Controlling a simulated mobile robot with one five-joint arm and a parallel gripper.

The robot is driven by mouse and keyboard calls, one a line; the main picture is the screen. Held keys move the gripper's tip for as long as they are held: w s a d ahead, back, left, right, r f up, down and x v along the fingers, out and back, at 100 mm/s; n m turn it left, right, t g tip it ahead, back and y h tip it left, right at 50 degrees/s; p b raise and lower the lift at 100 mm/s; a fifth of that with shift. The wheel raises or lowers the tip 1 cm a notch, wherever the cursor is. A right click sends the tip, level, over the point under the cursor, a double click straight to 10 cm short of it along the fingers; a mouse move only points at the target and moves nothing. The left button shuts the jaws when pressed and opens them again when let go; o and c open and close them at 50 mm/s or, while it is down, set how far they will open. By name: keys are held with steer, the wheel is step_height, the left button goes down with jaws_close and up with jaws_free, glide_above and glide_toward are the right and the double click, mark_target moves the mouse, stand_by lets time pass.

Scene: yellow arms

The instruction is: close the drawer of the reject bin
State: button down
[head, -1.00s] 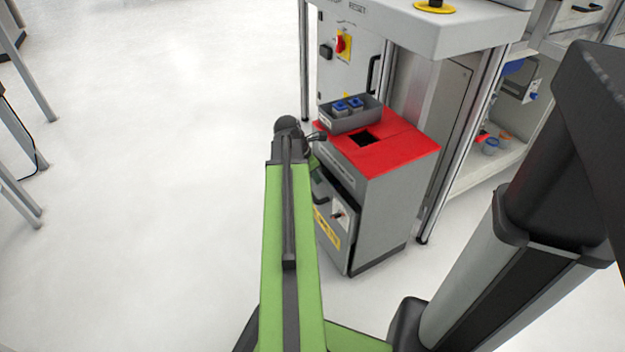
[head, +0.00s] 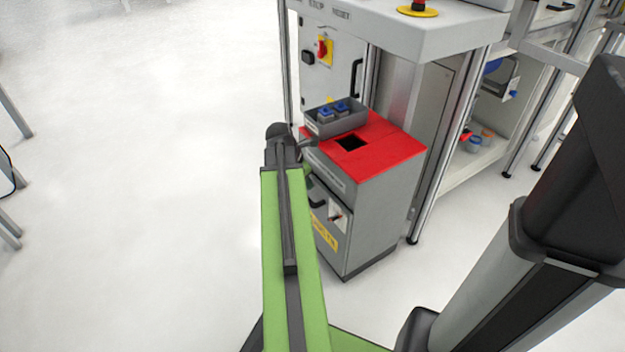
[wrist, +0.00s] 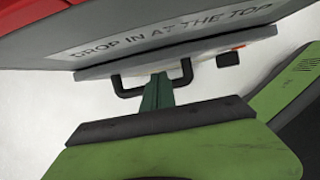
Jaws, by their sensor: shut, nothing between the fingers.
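The reject bin (head: 385,200) is a grey cabinet with a red top and a square hole in it. Its drawer front (head: 333,235), with a yellow label, is close to the body in the head view; I cannot tell whether it is fully flush. In the wrist view the drawer front (wrist: 210,57) shows as a thin slab below the "DROP IN AT THE TOP" strip. Its black handle (wrist: 185,75) sticks out toward me. My gripper (wrist: 158,84) is shut and empty, its green fingers at the handle's middle; contact is unclear.
A grey tray (head: 345,122) with blue-topped items sits on the bin's red top. A workstation with a white top (head: 400,35) and metal posts stands behind the bin. Shelving (head: 480,155) is at the right. The floor (head: 150,180) to the left is clear.

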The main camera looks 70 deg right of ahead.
steer(key=w+a+f+p+v, duration=0.1)
steer(key=p+v, duration=0.8)
steer(key=v, duration=0.2)
steer(key=shift+a, duration=0.4)
